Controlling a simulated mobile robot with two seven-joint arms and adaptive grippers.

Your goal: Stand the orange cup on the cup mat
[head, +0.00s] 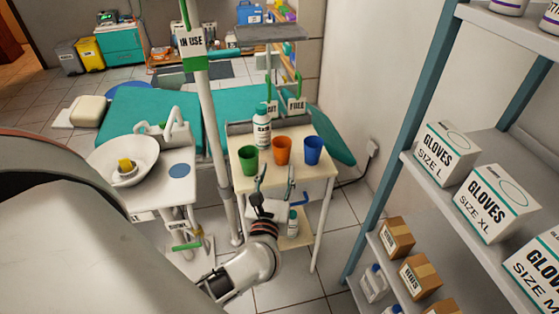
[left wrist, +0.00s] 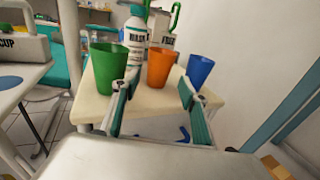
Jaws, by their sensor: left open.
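The orange cup (head: 282,150) stands upright on a cream-topped trolley, between a green cup (head: 248,161) and a blue cup (head: 313,150). My left gripper (head: 276,178) is open and empty at the trolley's near edge, its fingers pointing toward the orange cup. In the left wrist view, the orange cup (left wrist: 160,66) shows beyond and between the open fingertips (left wrist: 158,88), apart from them. A flat round blue disc, apparently the cup mat (head: 179,170), lies bare on the white basin stand to the left; part of it (left wrist: 10,82) shows in the left wrist view. My right gripper is out of view.
A white basin (head: 142,176) with a yellow-topped item sits beside the disc. A pale pole (head: 212,130) rises between the basin stand and trolley. Shelves with glove boxes (head: 447,152) stand at right.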

